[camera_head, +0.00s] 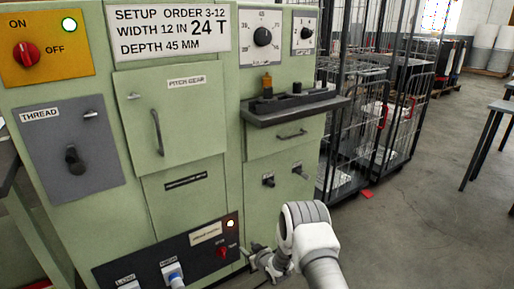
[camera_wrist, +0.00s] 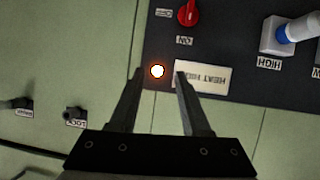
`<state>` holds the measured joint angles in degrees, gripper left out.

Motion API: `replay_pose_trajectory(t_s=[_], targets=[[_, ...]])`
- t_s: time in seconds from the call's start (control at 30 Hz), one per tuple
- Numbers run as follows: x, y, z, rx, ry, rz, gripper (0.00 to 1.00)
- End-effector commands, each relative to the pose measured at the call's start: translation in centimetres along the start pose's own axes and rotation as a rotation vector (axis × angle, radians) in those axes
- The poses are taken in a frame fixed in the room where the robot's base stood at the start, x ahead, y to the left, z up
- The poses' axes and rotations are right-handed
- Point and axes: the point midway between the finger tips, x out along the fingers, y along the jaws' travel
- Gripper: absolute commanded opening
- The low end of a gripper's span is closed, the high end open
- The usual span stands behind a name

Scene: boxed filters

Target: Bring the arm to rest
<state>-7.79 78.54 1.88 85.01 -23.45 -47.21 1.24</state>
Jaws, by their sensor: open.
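My gripper (camera_head: 264,260) is low in front of the green machine in the head view, at the right end of a black switch panel (camera_head: 140,262). My arm reaches up from the bottom edge. In the wrist view my gripper (camera_wrist: 159,74) is open, with nothing between its fingers. A lit lamp (camera_wrist: 157,71) shows between the fingertips, and a white label (camera_wrist: 203,77) lies partly behind the right finger. Whether the fingers touch the panel cannot be told.
A red knob (camera_wrist: 188,13) and a blue-tipped lever (camera_wrist: 294,32) stick out of the panel. Two small knobs (camera_head: 268,181) and a ledge (camera_head: 290,104) project above my gripper. Wire cage trolleys (camera_head: 375,120) stand behind right. Open floor (camera_head: 430,220) lies right.

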Motion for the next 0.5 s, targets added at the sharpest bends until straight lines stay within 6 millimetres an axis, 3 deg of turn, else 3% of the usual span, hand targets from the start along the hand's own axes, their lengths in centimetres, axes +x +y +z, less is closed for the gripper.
replay_pose_trajectory(t_s=[0.03,0.1,0.27,0.5], targets=[[-0.7,1.1,-2.5,-0.003,-0.01,0.02,0.47],[-1.7,2.5,-5.0,-0.003,-0.037,0.045,0.47],[-4.9,5.0,-10.4,0.003,-0.095,0.101,0.47],[-11.5,7.8,-17.3,0.027,-0.18,0.18,0.47]])
